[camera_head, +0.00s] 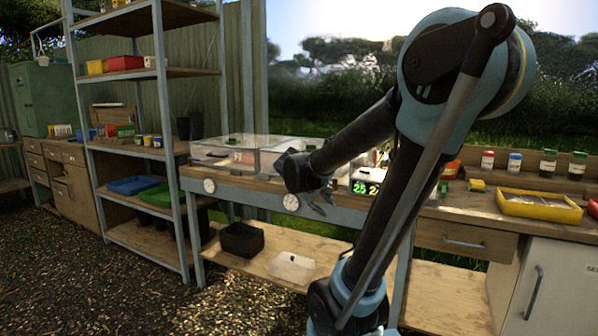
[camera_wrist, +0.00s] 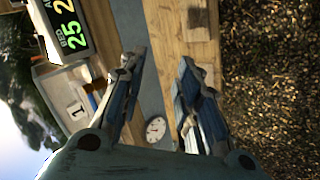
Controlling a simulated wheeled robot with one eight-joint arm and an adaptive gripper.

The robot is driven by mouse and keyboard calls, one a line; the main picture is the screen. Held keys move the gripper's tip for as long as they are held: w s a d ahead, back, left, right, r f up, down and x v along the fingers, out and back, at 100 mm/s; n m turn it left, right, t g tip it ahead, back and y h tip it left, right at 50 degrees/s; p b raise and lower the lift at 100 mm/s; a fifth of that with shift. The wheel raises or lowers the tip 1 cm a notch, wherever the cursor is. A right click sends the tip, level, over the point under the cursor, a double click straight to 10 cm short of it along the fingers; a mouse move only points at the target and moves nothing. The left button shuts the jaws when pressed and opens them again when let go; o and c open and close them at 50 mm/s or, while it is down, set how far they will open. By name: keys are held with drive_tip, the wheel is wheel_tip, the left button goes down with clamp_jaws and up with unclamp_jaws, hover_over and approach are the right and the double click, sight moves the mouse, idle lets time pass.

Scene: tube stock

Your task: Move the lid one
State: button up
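Two clear boxes stand side by side on the bench. The left clear box (camera_head: 222,153) has a clear lid with a small dark green knob (camera_head: 232,141). The right clear box (camera_head: 268,158) is partly hidden by my arm, and a green knob shows above it. In the wrist view a pale box with a label "1" (camera_wrist: 76,108) is at the left, partly cut off; I cannot tell whether its lid is on. My gripper (camera_head: 321,203) is in front of the bench's front edge. In the wrist view my gripper (camera_wrist: 163,78) has its fingers apart, with nothing between them.
A lit green number display (camera_head: 366,188) stands on the bench beside my arm. Dial gauges (camera_head: 291,202) are on the bench front. The lower shelf holds a black bin (camera_head: 241,240) and a pale translucent piece (camera_head: 292,267). A yellow tray (camera_head: 538,207) is on the right bench.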

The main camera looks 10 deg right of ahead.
drive_tip(key=w+a+r+n+t+h, duration=0.1)
drive_tip(key=w+a+r+n+t, duration=0.25)
drive_tip(key=w+a, duration=0.5)
drive_tip(key=w+a+r+n+t+h, duration=0.25)
drive_tip(key=w+a+r, duration=0.2)
drive_tip(key=w, duration=0.75)
drive_tip(key=shift+t+y, duration=0.4)
drive_tip(key=shift+y, duration=0.05)
drive_tip(key=x, duration=1.7)
clamp_jaws()
drive_tip(key=shift+s+d, duration=0.1)
drive_tip(key=shift+d, duration=0.05)
